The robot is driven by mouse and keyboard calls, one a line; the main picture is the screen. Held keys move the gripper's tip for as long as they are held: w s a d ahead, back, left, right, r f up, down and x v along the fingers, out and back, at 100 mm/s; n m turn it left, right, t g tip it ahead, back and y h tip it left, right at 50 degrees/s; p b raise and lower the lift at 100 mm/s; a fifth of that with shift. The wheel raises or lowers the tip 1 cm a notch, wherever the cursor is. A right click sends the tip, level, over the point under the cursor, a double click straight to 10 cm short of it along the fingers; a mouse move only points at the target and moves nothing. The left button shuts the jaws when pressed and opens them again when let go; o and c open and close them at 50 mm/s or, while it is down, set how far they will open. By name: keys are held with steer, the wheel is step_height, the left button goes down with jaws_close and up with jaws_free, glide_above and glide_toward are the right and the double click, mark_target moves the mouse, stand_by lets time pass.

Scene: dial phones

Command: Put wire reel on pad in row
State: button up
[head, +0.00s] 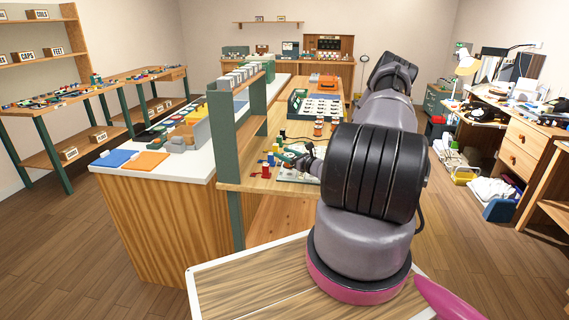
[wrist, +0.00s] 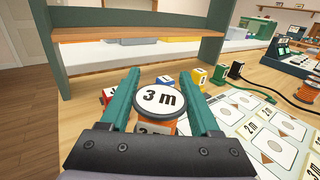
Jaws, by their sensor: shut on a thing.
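A wire reel (wrist: 158,98) with a white "3 m" top and orange winding sits between the two green fingers of my gripper (wrist: 158,95) in the wrist view. The gripper is shut on it. A second "3 m" marking shows just below the reel top, partly hidden by the gripper body. A sheet with a row of pads (wrist: 245,122), bearing outlines and length labels such as "2 m", lies to the right of the gripper. In the head view my gripper (head: 300,158) is low over the near end of the wooden bench, partly hidden by my arm.
Small red, yellow and blue blocks stand beyond the gripper, including a yellow block (wrist: 197,77). A green-posted shelf (wrist: 140,30) rises behind. Other orange reels (head: 318,129) stand farther along the bench.

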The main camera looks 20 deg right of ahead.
steer(key=shift+f, duration=1.75)
steer(key=shift+f, duration=0.15)
steer(key=o, duration=1.4)
steer(key=shift+o, duration=0.2)
